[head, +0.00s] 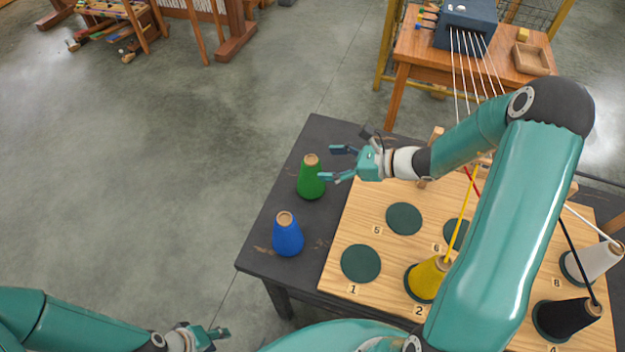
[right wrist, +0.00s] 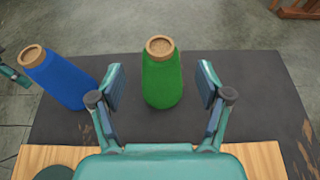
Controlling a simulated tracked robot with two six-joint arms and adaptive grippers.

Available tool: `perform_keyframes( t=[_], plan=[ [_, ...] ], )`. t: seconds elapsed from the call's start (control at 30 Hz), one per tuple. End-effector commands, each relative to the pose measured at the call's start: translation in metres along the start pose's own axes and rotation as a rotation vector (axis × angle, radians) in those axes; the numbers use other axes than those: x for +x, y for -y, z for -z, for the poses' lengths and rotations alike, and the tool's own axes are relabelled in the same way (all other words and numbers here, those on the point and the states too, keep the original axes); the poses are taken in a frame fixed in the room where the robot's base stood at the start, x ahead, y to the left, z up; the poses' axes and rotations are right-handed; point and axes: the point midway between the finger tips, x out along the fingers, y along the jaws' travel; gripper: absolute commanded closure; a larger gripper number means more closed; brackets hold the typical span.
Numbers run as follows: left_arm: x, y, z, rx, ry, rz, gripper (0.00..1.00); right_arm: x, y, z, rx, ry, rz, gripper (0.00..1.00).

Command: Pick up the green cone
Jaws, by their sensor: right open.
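The green cone (head: 311,178) stands upright on the dark table at its left part, left of the wooden board. My right gripper (head: 335,164) is open, its fingers pointing left towards the cone. In the right wrist view the green cone (right wrist: 162,78) shows between and beyond the two open fingers (right wrist: 163,88), with a gap on each side. Whether a finger touches it I cannot tell, but none seems to. My left gripper (head: 216,336) is low at the bottom left of the head view, away from the table; its jaw opening is unclear.
A blue cone (head: 288,236) stands near the green one, and left of it in the wrist view (right wrist: 58,80). The wooden board (head: 340,285) has dark round pads, with yellow (head: 427,280), black (head: 568,318) and white (head: 597,262) cones and threads running from them.

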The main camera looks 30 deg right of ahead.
Motion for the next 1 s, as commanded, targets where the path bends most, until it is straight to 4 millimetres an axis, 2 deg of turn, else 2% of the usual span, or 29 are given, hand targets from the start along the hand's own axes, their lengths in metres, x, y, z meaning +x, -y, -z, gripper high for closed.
perform_keyframes(
  t=[0.17,0.5,0.8,1.0],
  plan=[
    [0.002,0.001,0.000,0.000,0.000,0.000,0.60,0.011,0.000,-0.001,-0.001,0.001,-0.003,0.23],
    [0.010,0.004,0.000,0.000,0.000,0.000,0.60,0.054,0.001,-0.004,0.000,0.000,-0.004,0.23],
    [0.010,0.004,0.000,0.000,0.000,0.000,0.60,0.058,0.002,-0.005,-0.001,0.000,-0.002,0.23],
    [0.010,0.004,0.000,0.000,0.000,0.000,0.60,0.058,0.002,-0.005,0.000,0.000,-0.002,0.56]
  ],
)
